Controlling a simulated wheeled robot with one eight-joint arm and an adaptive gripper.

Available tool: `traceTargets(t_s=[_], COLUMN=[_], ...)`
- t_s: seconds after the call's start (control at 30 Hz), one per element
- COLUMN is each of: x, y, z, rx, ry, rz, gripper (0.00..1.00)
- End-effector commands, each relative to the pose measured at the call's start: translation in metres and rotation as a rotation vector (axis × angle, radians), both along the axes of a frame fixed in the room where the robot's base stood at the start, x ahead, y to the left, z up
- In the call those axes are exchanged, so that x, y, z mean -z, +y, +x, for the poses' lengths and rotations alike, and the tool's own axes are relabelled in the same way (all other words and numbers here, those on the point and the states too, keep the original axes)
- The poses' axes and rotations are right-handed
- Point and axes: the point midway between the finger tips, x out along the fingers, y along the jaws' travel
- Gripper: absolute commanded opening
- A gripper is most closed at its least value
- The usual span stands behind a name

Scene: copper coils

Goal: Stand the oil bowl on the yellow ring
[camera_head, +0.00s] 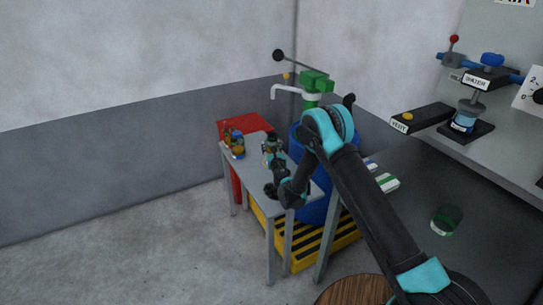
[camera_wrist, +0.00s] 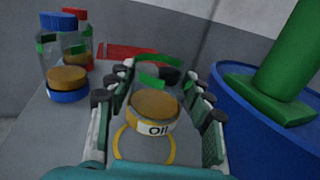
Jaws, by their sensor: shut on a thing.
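The oil bowl (camera_wrist: 153,111), a small round bowl with brown contents and a white "Oil" label, sits between the two fingers of my gripper (camera_wrist: 160,80) in the wrist view. My gripper is shut on it. The yellow ring (camera_wrist: 118,150) is on the grey table, and its near part shows just below the bowl in the picture. The bowl hides the ring's far part. I cannot tell whether the bowl touches the table or hangs a little above it. In the head view my gripper (camera_head: 272,150) is over the small table, and the bowl is hard to make out there.
Bottles with blue and red caps (camera_wrist: 62,22) and a blue-based bowl (camera_wrist: 68,96) stand on the table (camera_wrist: 40,140) at left. A blue barrel (camera_wrist: 245,130) with a green pump (camera_head: 315,82) is close at right. Yellow-black striped edging (camera_head: 325,248) surrounds the barrel's base.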

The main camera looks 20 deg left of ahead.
Motion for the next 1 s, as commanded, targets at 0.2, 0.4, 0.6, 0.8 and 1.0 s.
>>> traceTargets(t_s=[0.2,0.4,0.6,0.8,1.0], x=[0.016,0.037,0.052,0.052,0.054], y=[0.0,0.0,0.0,0.0,0.0], z=[0.0,0.0,0.0,0.0,0.0], rx=[0.0,0.0,0.0,0.0,0.0], ry=[0.0,0.0,0.0,0.0,0.0], rz=[0.0,0.0,0.0,0.0,0.0], gripper=[0.19,0.19,0.19,0.19,0.62])
